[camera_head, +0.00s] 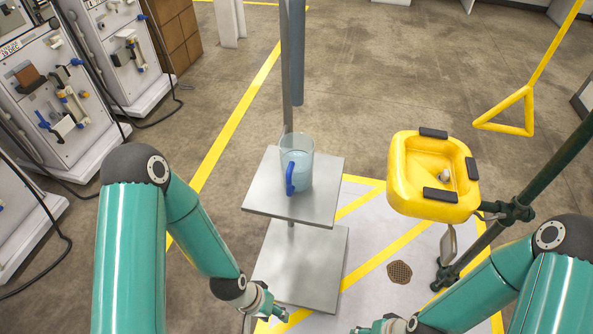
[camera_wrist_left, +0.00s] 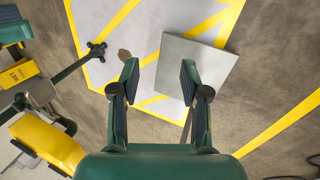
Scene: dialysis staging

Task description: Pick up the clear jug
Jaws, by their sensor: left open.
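The clear jug (camera_head: 298,165) stands upright on the small grey upper shelf (camera_head: 325,195) in the head view. It is see-through, with a bluish lower part and a blue handle (camera_head: 290,179) facing the near side. My left gripper (camera_head: 278,312) is below and nearer than the jug, beside the lower shelf, and apart from the jug. In the left wrist view its two fingers (camera_wrist_left: 160,82) are spread with nothing between them; the jug does not show there. My right gripper (camera_head: 372,327) is partly cut off at the bottom edge.
A grey post (camera_head: 286,60) rises behind the jug. The lower grey shelf (camera_head: 315,265) lies beneath the upper one. A yellow basin (camera_head: 408,205) on a dark green pipe stands right. White machines (camera_head: 60,100) with cables stand left. The floor behind is mostly clear.

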